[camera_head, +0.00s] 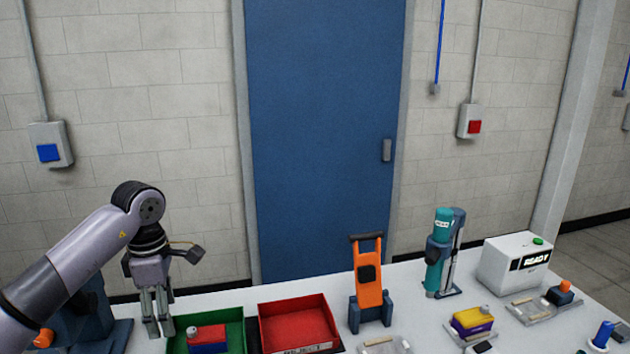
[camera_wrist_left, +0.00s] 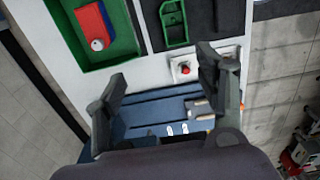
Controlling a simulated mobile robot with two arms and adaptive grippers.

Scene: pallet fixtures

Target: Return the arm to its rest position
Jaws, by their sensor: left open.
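My left arm comes in from the left, and my left gripper (camera_head: 158,325) hangs fingers down beside the left edge of the green tray (camera_head: 238,318). In the left wrist view the gripper's two fingers (camera_wrist_left: 163,72) are spread apart with nothing between them. The green tray holds a red and blue block (camera_head: 208,341) with a white knob; the block also shows in the left wrist view (camera_wrist_left: 92,22), apart from the fingers. My right gripper is not in view.
A red tray (camera_head: 298,309) stands right of the green one. Further right are an orange fixture (camera_head: 369,285), a teal cylinder in a stand (camera_head: 440,255), a white READY box (camera_head: 508,266) and a yellow-purple block (camera_head: 472,320). A dark blue fixture (camera_head: 92,310) is behind my left arm.

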